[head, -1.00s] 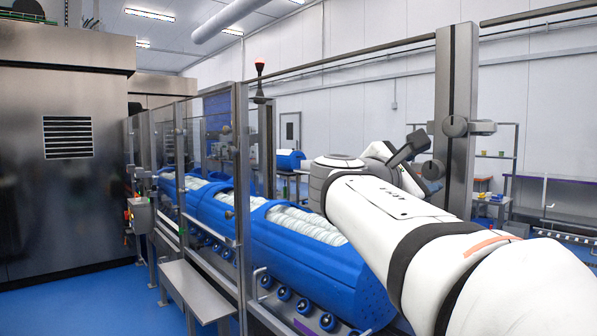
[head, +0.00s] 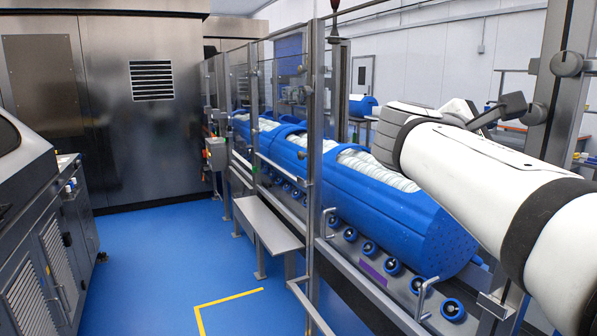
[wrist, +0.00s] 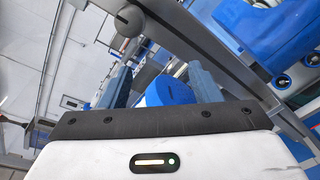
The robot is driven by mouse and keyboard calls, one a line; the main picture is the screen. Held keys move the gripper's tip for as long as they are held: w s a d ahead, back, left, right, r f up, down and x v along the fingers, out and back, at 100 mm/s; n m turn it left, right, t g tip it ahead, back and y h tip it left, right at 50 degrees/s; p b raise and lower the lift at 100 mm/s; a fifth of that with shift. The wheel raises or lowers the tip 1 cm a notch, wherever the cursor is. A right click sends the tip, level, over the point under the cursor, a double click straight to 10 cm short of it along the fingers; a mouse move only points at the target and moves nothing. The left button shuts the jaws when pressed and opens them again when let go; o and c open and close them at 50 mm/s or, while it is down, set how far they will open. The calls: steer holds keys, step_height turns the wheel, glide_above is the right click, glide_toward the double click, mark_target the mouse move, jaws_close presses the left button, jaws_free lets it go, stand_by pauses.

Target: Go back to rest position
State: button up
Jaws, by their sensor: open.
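My arm (head: 470,165) reaches in from the right of the head view, its white links in front of the blue tubs and the fence. In the wrist view my gripper (wrist: 160,78) is open, with two grey-blue fingers apart and nothing held between them. A blue rounded tub end shows beyond the fingers (wrist: 170,91). In the head view the gripper's fingers cannot be made out clearly behind the arm.
Blue tubs (head: 385,205) filled with pale items stand in a row on a roller conveyor behind a glazed fence with metal posts (head: 316,150). A bench (head: 268,226) stands before it. A machine (head: 48,235) is at left. Blue floor (head: 160,260) between is clear.

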steer(key=s+a+f+m+g+y, duration=0.1)
steer(key=a+f+m+y, duration=0.15)
steer(key=f, duration=0.45)
steer(key=s+a+f+m+g+y+p, duration=0.1)
steer(key=a+f+y, duration=0.15)
steer(key=f, duration=0.55)
steer(key=s+a+f+m+y, duration=0.2)
steer(key=f+y, duration=0.1)
steer(key=f, duration=0.4)
steer(key=s+a+f+m+g+y, duration=0.1)
steer(key=s+a+f+m+y, duration=0.2)
steer(key=a+f+m, duration=0.1)
steer(key=s+a+f+m+g+y+p, duration=0.1)
steer(key=s+a+f+m+y, duration=0.2)
steer(key=a+f, duration=0.4)
step_height(320, 180, down, 2)
steer(key=shift+s+a+f+m+y, duration=0.1)
steer(key=shift+s+a+m+y, duration=0.25)
steer(key=shift+s, duration=0.25)
steer(key=shift+d, duration=0.1)
